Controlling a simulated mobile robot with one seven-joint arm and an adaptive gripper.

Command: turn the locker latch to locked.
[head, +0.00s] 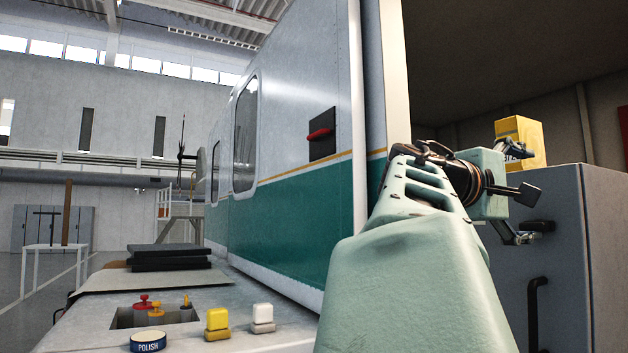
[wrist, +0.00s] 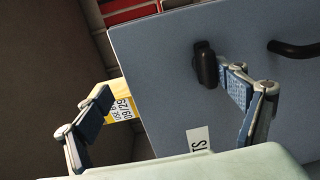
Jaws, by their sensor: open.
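The grey-blue locker (head: 560,290) stands at the right in the head view, and its door (wrist: 150,60) fills much of the wrist view. The black latch (wrist: 205,64) sticks out from the door, its long side nearly upright in the tilted wrist picture. In the head view it shows as a small dark part (head: 541,226) beside the lower finger. My gripper (head: 528,195) is open and empty in front of the door. In the wrist view my gripper (wrist: 170,86) has its right fingertip close to the latch; I cannot tell whether they touch.
A black door handle (head: 536,308) sits below the latch. A yellow box (head: 525,135) stands on the locker, behind my upper finger. A helicopter-like green and white body (head: 290,215) and a bench (head: 85,325) with small items are at the left.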

